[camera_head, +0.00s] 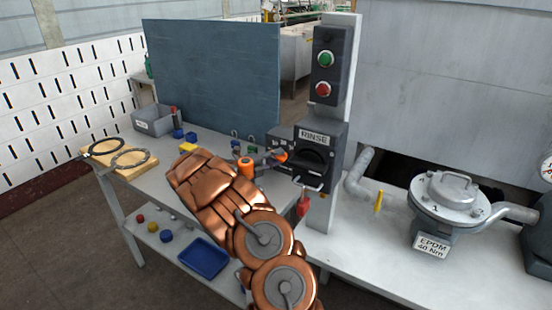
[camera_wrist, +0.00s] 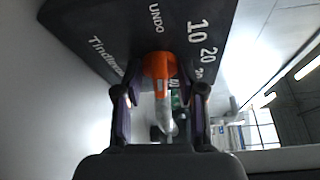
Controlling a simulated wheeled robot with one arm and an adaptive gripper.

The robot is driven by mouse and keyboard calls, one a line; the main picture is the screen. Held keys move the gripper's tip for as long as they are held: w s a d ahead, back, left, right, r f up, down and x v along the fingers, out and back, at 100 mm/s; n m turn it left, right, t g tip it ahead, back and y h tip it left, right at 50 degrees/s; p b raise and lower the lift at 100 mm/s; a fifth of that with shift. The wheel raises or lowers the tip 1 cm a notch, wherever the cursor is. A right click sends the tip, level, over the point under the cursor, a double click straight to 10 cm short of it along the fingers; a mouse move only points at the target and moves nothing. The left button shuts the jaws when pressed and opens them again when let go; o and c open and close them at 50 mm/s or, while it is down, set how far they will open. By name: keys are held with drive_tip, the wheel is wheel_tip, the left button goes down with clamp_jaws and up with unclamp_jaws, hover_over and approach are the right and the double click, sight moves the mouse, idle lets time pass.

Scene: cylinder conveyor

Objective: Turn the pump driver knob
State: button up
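The orange knob (camera_head: 281,156) sits on the dark panel box (camera_head: 282,141) left of the RINSE box. In the wrist view the orange knob (camera_wrist: 160,66) lies against a dark face marked UNDO, 10 and 20, with a pale grey stem-like part below it. My gripper (camera_head: 269,158) is at the knob, at the end of my copper arm. In the wrist view my gripper (camera_wrist: 161,103) has one dark finger on each side of the knob, with gaps visible. It looks open around the knob. Contact deeper between the fingers is hard to see.
The RINSE box (camera_head: 315,155) with a black knob is close on the right, below a green and red button box (camera_head: 331,62). A red tag-like item (camera_head: 303,205) hangs under it. The left table holds a grey bin (camera_head: 153,120) and small parts. A metal pump (camera_head: 452,205) stands right.

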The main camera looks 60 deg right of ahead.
drive_tip(key=shift+c, duration=0.4)
clamp_jaws()
drive_tip(key=m+t+y, duration=0.1)
drive_tip(key=m, duration=0.2)
drive_tip(key=shift+s+r, duration=0.15)
drive_tip(key=shift+s+r+m+t+y+b, duration=0.1)
drive_tip(key=shift+m+t+y+b, duration=0.45)
drive_tip(key=shift+m, duration=0.85)
drive_tip(key=shift+t, duration=0.25)
drive_tip(key=shift+o, duration=0.4)
unclamp_jaws()
